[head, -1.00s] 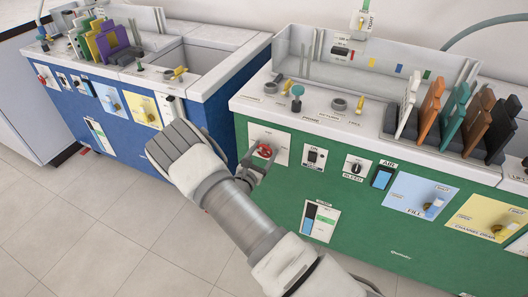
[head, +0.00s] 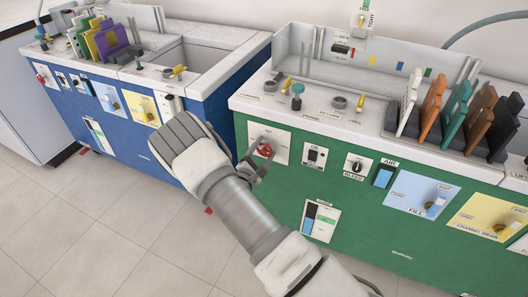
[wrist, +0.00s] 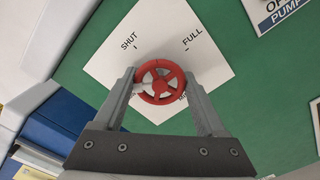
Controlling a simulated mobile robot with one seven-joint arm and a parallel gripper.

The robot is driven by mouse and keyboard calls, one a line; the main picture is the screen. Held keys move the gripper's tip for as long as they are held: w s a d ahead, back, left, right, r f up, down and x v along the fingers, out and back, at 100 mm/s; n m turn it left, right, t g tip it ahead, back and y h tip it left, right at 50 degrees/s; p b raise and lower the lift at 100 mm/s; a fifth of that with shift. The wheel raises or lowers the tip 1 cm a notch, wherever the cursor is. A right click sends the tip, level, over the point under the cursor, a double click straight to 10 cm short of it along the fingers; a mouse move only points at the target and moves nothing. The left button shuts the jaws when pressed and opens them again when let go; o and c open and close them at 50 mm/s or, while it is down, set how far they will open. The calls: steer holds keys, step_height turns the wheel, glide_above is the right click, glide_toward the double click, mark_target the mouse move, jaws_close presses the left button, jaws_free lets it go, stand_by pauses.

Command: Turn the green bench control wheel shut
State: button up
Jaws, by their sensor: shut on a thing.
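The control wheel (head: 265,149) is a small red handwheel on a white plate (head: 281,144) on the front of the green bench (head: 278,197). In the wrist view the wheel (wrist: 161,65) shows red spokes and a grey-white pointer at its left side. The plate there reads SHUT and FULL; lower lettering is partly hidden. My gripper (head: 257,165) reaches the wheel from the front. In the wrist view its two fingers (wrist: 162,92) stand on either side of the wheel rim, shut on it.
To the right of the wheel are the pump switch (head: 316,157), the bleed knob (head: 357,167) and the blue fill panel (head: 420,194). A blue bench (head: 130,127) stands to the left, across a narrow gap. Tiled floor in front is clear.

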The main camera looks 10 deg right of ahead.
steer(key=m+b, duration=0.2)
steer(key=m, duration=0.3)
steer(key=shift+f+m, duration=0.15)
steer(key=shift+m, duration=0.15)
steer(key=m+b, duration=0.3)
steer(key=m, duration=0.1)
steer(key=shift+a+m, duration=0.1)
steer(key=shift+m, duration=0.3)
steer(key=o, duration=1.3)
steer(key=p+v, duration=0.3)
steer(key=v, duration=1.4)
steer(key=shift+s+a, duration=0.1)
steer(key=shift+s, duration=0.1)
steer(key=shift+r, duration=0.25)
